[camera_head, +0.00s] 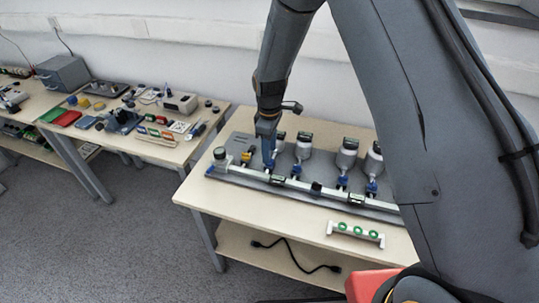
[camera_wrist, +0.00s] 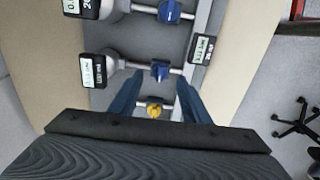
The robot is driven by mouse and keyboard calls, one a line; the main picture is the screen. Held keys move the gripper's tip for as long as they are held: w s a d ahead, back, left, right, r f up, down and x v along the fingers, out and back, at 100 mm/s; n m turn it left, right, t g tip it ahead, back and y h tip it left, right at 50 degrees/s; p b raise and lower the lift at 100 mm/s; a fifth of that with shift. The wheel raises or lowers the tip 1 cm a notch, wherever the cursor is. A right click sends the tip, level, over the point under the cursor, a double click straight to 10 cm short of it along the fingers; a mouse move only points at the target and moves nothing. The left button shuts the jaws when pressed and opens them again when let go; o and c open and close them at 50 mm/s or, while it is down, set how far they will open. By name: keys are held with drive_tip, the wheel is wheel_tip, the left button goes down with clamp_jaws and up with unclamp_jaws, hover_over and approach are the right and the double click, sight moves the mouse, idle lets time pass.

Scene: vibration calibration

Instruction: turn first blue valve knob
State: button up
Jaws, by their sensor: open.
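My gripper (camera_head: 268,160) points down over the left part of the pipe rig on the table. In the wrist view its two blue fingers (camera_wrist: 159,80) are apart, with nothing held. A blue valve knob (camera_wrist: 160,71) sits at the level of the fingertips, between them in the picture; I cannot tell whether they touch it. A yellow knob (camera_wrist: 154,109) shows nearer the palm, also between the fingers. Another blue knob (camera_wrist: 170,11) is farther up the wrist view. In the head view further blue knobs (camera_head: 343,181) stand to the right; the knob at my gripper is mostly hidden.
Canisters with dark gauges (camera_head: 304,146) stand behind the pipe. A white rack with green rings (camera_head: 356,233) lies at the table's front. A second table (camera_head: 177,152) with tools and trays is at the left. My arm hides the right of the rig.

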drive_tip(key=shift+f+p, duration=0.4)
drive_tip(key=shift+f, duration=1.3)
drive_tip(key=shift+c, duration=0.4)
drive_tip(key=c, duration=1)
drive_tip(key=shift+o, duration=0.2)
